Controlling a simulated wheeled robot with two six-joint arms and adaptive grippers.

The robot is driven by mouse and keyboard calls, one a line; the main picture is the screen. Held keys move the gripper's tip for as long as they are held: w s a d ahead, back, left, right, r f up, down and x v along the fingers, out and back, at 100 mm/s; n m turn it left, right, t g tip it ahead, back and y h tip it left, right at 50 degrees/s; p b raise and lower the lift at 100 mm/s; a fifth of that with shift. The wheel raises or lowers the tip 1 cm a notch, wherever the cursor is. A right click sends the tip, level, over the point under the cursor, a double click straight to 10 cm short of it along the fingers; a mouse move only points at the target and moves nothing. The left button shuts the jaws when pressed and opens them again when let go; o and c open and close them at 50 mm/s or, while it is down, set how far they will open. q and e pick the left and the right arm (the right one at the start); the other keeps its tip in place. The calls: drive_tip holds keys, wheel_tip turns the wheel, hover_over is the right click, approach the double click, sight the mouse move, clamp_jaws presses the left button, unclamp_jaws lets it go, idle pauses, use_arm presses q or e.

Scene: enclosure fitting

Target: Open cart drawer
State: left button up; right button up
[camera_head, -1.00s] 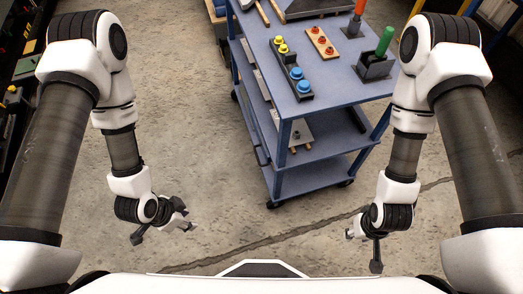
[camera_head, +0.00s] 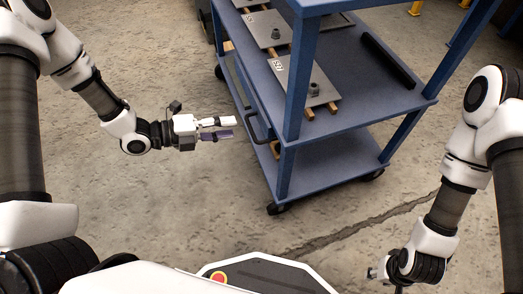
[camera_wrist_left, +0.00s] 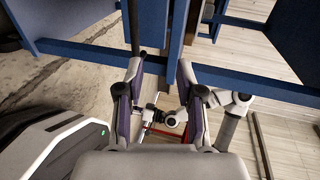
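The blue cart (camera_head: 400,85) stands right of centre in the head view, with grey plates on its middle shelf. A dark bar handle (camera_head: 256,132) sits on the cart's left side, by the near corner post, where the drawer seems to be. The drawer looks shut, though its front is seen very obliquely. My left gripper (camera_head: 234,127) points right at the handle, a short gap from it. In the left wrist view its two fingers (camera_wrist_left: 161,68) are spread with nothing between them. My right gripper (camera_head: 374,274) hangs low at the bottom right, its fingers mostly hidden.
A blue corner post (camera_head: 300,80) rises beside the handle. The concrete floor (camera_head: 170,220) left of the cart is clear.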

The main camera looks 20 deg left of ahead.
sight(252, 129)
use_arm(q)
drive_tip(key=shift+t, duration=0.4)
drive_tip(key=w+d+f+b, duration=0.5)
drive_tip(key=b, duration=0.1)
drive_tip(key=shift+d+f, duration=0.2)
clamp_jaws()
use_arm(e)
wheel_tip(252, 129, down, 9)
drive_tip(key=shift+f, duration=0.15)
